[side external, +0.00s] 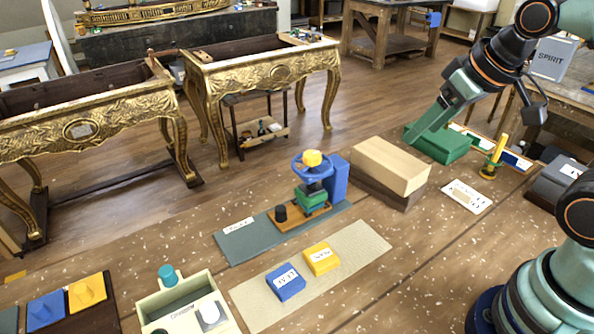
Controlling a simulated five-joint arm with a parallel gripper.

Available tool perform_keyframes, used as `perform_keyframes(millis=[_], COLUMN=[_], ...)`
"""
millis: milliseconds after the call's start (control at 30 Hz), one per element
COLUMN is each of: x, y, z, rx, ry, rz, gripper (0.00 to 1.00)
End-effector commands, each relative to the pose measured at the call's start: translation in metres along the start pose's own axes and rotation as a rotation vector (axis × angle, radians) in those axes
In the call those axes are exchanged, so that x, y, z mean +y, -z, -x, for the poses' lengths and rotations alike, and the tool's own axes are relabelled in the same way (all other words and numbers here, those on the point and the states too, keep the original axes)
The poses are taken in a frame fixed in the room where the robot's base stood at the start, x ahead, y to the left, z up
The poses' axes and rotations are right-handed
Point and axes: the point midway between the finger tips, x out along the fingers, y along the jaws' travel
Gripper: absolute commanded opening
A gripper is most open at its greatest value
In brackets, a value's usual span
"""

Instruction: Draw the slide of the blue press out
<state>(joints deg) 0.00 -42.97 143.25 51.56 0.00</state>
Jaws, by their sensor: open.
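The blue press (336,179) stands on a grey-green base plate (246,243) in the middle of the table. It has a blue handwheel (303,170) with a yellow top, above a green block (312,199). A brown-orange slide (290,222) lies low under the block, with a black knob (281,213) standing on its left end. How far it runs beneath the block is hidden. My gripper (432,127) is open, up and to the right of the press, well apart from it. It overlaps a green box (455,149) in the picture; contact cannot be told.
A wooden block (391,165) stands just right of the press, toward my gripper. A beige mat (350,262) with blue and yellow labelled blocks lies in front. A white socket plate (467,196) and yellow post (494,157) lie right. A cream box (180,300) stands front left.

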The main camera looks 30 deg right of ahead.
Motion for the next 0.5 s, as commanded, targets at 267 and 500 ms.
perform_keyframes(millis=[267, 500], x=[-0.013, -0.048], y=[0.023, 0.067], z=[-0.003, -0.023], rx=[-0.057, -0.168], ry=[0.021, 0.064], rz=[0.081, 0.257], gripper=[0.61, 0.61])
